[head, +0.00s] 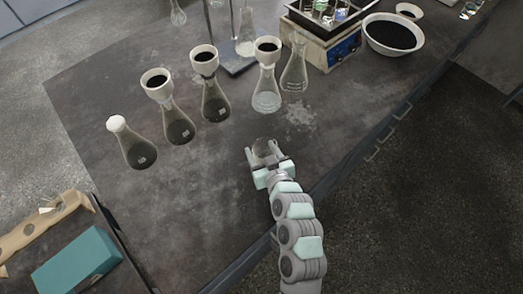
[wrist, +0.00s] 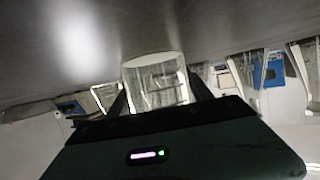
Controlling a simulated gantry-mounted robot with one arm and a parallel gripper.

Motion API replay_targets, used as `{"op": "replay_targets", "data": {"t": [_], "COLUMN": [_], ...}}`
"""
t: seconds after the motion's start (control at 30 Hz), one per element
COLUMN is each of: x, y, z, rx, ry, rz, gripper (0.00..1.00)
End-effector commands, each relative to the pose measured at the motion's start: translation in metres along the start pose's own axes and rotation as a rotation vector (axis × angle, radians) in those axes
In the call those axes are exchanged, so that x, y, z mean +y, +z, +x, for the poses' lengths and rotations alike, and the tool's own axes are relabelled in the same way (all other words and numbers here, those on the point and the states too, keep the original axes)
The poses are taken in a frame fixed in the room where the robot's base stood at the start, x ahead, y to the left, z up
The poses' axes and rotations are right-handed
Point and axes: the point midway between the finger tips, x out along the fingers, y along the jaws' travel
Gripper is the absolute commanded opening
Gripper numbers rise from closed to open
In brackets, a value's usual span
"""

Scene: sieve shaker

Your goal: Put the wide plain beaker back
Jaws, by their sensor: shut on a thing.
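My gripper (head: 263,150) is over the near part of the dark bench, shut on a clear glass beaker (head: 263,145). The beaker looks small and faint between the fingers in the head view. In the wrist view the wide clear beaker (wrist: 157,82) sits between the two dark fingers, with its rim and see-through wall showing. I cannot tell whether its base touches the bench. No marking can be made out on its wall.
Conical flasks stand beyond my gripper, some topped with dark-filled funnels: a capped one (head: 138,152), others (head: 178,128) (head: 214,106) (head: 267,96), and an open one (head: 295,76). A blue-fronted device (head: 340,48) and white bowl (head: 392,49) stand back right. Bench around the gripper is clear.

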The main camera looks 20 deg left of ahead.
Motion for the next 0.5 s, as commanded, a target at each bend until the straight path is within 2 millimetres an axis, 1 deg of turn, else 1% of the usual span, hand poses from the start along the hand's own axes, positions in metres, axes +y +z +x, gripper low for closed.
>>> {"op": "replay_targets", "data": {"t": [0.17,0.3,0.33,0.5], "x": [0.0002,0.0003,0.0003,0.0003], "y": [-0.0018,0.0022,0.0012,0.0005], "z": [-0.0002,0.0014,0.001,0.0007], "rx": [0.003,0.002,0.002,0.002], "ry": [0.0,0.001,0.001,0.0], "rz": [-0.001,-0.001,-0.001,-0.001], "gripper": [0.13,0.13,0.6,0.74]}}
